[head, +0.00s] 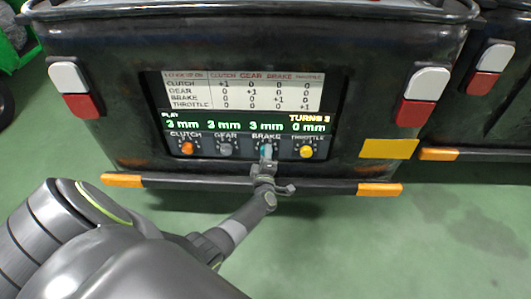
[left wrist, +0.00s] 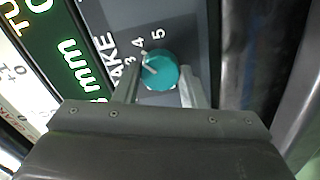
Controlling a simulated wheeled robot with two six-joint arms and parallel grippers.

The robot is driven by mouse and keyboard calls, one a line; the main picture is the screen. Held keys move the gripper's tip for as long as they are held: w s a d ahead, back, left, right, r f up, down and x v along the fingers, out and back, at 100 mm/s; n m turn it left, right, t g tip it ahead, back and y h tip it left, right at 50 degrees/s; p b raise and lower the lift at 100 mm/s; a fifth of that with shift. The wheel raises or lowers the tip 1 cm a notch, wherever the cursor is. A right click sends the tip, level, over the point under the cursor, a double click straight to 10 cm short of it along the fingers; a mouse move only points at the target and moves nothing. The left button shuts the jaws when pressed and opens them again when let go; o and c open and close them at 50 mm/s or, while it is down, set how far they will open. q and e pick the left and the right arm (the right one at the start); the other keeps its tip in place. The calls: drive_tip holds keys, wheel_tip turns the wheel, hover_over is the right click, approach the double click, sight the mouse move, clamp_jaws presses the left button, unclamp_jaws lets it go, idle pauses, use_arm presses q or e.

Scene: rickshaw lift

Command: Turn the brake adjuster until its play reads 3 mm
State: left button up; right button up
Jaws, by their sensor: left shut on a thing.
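The brake adjuster is a teal knob (left wrist: 161,71) on the rear panel, third from the left under BRAKE. Its pale pointer mark lies near the 3 and 4 of its scale. My left gripper (left wrist: 160,82) is shut on the knob, one finger on each side. In the head view my left gripper (head: 265,166) covers the lower part of the knob. The green play display (head: 236,124) reads clutch 3 mm, gear 3 mm, brake 3 mm and throttle 0 mm. My right gripper is not in view.
An orange clutch knob (head: 187,148), a grey gear knob (head: 225,149) and a yellow throttle knob (head: 306,152) share the row. A lock-on chart (head: 245,90) is above. A dark bumper bar (head: 230,184) with orange ends runs below the panel. Green floor is clear at the lower right.

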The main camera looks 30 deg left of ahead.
use_arm(q)
drive_tip(key=shift+w+r+m, duration=0.1)
drive_tip(key=shift+r+m, duration=0.05)
drive_tip(key=shift+m, duration=0.55)
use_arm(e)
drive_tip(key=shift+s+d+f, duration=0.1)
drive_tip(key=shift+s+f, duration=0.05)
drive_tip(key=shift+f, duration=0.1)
use_arm(q)
drive_tip(key=shift+p, duration=0.3)
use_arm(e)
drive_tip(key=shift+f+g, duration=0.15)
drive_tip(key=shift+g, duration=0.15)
use_arm(q)
drive_tip(key=o, duration=1)
drive_tip(key=p+v, duration=0.3)
drive_tip(key=v, duration=1.4)
drive_tip(key=shift+d, duration=0.25)
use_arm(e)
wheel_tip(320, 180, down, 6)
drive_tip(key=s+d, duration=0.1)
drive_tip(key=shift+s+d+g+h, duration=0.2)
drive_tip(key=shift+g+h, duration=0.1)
